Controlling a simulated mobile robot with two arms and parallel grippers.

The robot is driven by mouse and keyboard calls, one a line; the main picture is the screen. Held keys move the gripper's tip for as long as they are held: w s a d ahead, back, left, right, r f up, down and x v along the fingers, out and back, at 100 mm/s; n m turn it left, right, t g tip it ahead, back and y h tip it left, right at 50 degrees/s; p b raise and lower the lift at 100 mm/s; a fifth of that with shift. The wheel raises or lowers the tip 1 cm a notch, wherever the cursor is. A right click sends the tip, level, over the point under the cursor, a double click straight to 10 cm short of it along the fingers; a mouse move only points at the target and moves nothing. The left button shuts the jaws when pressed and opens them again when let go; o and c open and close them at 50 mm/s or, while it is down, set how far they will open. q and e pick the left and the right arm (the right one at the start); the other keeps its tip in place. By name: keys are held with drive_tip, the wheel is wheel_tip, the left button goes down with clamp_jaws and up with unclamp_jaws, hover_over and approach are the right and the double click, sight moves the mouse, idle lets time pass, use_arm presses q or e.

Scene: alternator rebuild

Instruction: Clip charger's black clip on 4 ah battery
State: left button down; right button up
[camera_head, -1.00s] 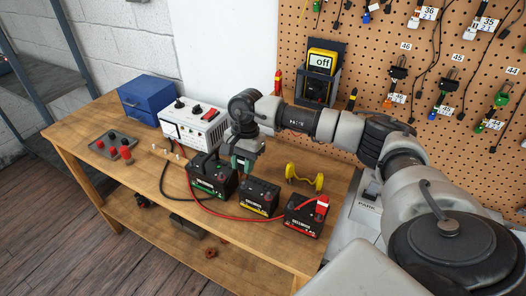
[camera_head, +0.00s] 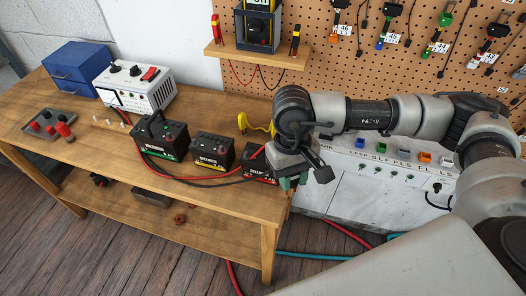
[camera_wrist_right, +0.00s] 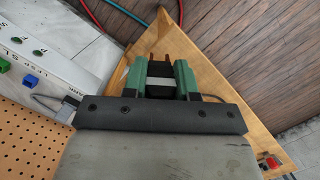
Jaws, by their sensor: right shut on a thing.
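The charger (camera_head: 150,92) is a white box with a red switch at the back of the bench. Three black batteries stand in front of it: one with a green label (camera_head: 170,150), one with yellow (camera_head: 210,162), one with red (camera_head: 256,176). Their capacity print is too small to read. My right gripper (camera_head: 290,182) is over the bench's right end, beside the red-label battery and partly hiding it. In the wrist view its green fingers are shut on the black clip (camera_wrist_right: 160,80), whose copper-coloured jaws point away. The red cable runs to the red-label battery; its clip is hidden. My left gripper is out of view.
A yellow stand (camera_head: 252,126) is behind the red-label battery. A blue drawer box (camera_head: 78,72) and a grey tray (camera_head: 42,128) with red and black knobs sit at left. A wall shelf (camera_head: 262,56) holds a meter. A white cabinet (camera_head: 375,180) adjoins at right.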

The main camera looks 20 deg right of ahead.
sight(246, 152)
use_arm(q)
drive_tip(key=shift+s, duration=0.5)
use_arm(e)
drive_tip(key=shift+a, duration=0.1)
